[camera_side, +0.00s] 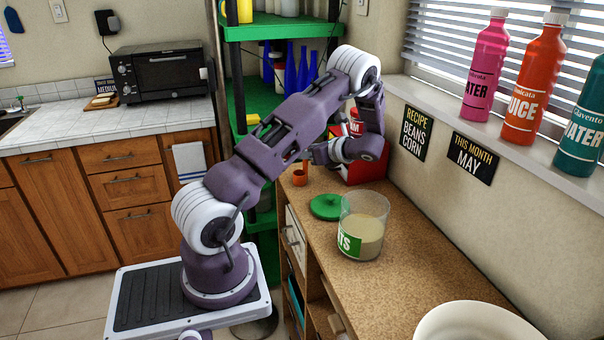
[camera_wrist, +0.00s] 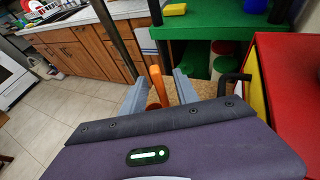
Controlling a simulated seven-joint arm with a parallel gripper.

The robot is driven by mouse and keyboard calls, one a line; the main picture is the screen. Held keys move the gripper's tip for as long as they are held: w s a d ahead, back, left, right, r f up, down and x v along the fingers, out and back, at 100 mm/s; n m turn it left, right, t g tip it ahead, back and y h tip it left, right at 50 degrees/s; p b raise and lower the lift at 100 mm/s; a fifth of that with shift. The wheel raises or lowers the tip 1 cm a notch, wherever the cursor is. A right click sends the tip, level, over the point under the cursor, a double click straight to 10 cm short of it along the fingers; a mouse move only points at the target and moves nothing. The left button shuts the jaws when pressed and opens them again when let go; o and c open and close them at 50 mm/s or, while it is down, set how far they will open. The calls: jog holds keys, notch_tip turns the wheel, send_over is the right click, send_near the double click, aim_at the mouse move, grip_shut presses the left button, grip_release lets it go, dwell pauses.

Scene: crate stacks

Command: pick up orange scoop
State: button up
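The orange scoop (camera_side: 299,178) stands at the far end of the wooden counter in the side view, with its handle pointing up. In the wrist view the scoop's orange handle (camera_wrist: 156,84) rises between the two grey fingers of my gripper (camera_wrist: 160,80). The fingers are apart, with a visible gap on each side of the handle. In the side view my gripper (camera_side: 307,157) is at the scoop's handle, but the fingers are small and partly hidden by the wrist. The scoop's lower part is mostly hidden in the wrist view.
A red box (camera_side: 350,168) stands right beside my wrist, and its red side (camera_wrist: 290,85) fills the wrist view's right. A green lid (camera_side: 325,207) and a clear canister (camera_side: 363,240) stand nearer on the counter. Green shelves (camera_side: 240,97) rise behind. A white bowl (camera_side: 475,318) sits at the front.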

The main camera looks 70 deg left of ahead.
grip_shut()
dwell(1.4)
